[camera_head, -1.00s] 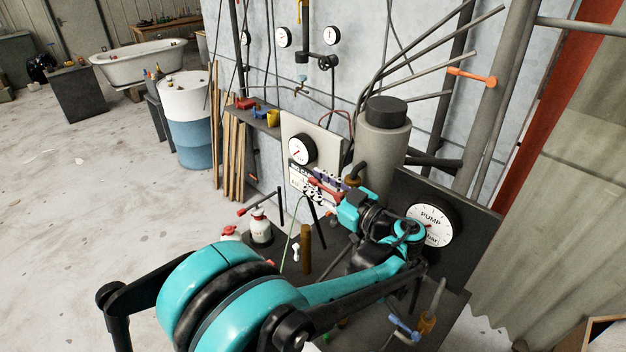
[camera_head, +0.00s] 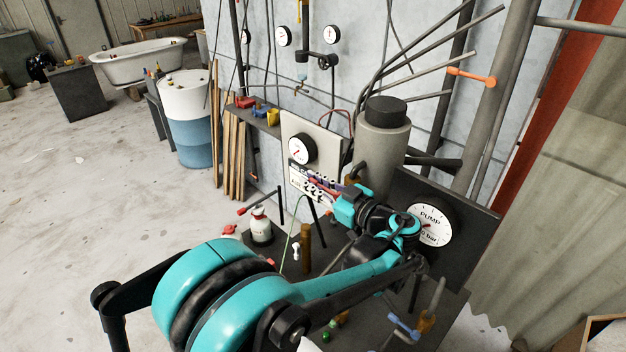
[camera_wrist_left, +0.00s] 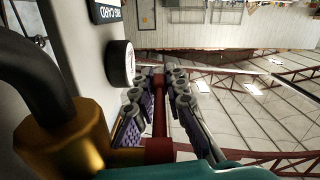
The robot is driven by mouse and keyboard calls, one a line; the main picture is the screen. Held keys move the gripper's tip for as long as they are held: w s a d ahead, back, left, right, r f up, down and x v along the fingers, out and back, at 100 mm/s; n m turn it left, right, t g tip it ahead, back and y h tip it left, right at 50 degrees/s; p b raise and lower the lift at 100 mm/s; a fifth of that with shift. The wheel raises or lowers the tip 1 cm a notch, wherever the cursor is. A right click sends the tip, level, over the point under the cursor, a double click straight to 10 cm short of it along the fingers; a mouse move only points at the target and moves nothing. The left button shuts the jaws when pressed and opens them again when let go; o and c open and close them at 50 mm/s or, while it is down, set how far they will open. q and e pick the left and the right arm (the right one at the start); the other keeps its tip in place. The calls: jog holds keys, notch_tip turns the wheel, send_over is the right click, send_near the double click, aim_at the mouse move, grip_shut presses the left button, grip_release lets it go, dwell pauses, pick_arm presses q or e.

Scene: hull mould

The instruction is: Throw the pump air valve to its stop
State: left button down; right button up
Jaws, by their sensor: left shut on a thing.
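In the left wrist view, the air valve shows as a brass body (camera_wrist_left: 62,140) with a red lever (camera_wrist_left: 159,118) running away from it. My left gripper (camera_wrist_left: 158,98) has its grey and purple fingers on both sides of this lever and is shut on it. In the head view, the left gripper (camera_head: 320,186) is in front of the pale panel, left of the PUMP gauge (camera_head: 430,224). There the fingers and wrist hide most of the lever. The lever's stop cannot be made out. My right gripper is not in view.
A grey cylinder with a black cap (camera_head: 384,130) stands behind the wrist. A white gauge (camera_head: 302,150) is on the pale panel (camera_head: 292,128). A bottle (camera_head: 260,226), an upright brown rod (camera_head: 306,250) and a blue-handled valve (camera_head: 404,328) stand near the arm. Open floor lies left.

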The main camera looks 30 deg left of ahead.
aim_at(338, 194)
pick_arm(q)
jog(key=h+p, duration=0.1)
jog(key=f+h, duration=0.1)
jog(key=shift+s+d+f+g+h+p, duration=0.1)
jog(key=shift+f+g+h+p, duration=0.2)
jog(key=shift+g+p, duration=0.1)
jog(key=s+d+f+g+h+p, duration=0.2)
jog(key=d+f+h, duration=0.4)
jog(key=h, duration=0.8)
jog(key=shift+s+d+f+g+p, duration=0.25)
jog(key=shift+d+g+p, duration=0.4)
jog(key=shift+g, duration=0.75)
jog(key=shift+d, duration=0.1)
jog(key=c, duration=1.5)
grip_release()
jog(key=shift+c, duration=0.2)
jog(key=shift+r, duration=0.1)
jog(key=shift+r, duration=0.1)
notch_tip(338, 194, up, 12)
jog(key=shift+f, duration=0.1)
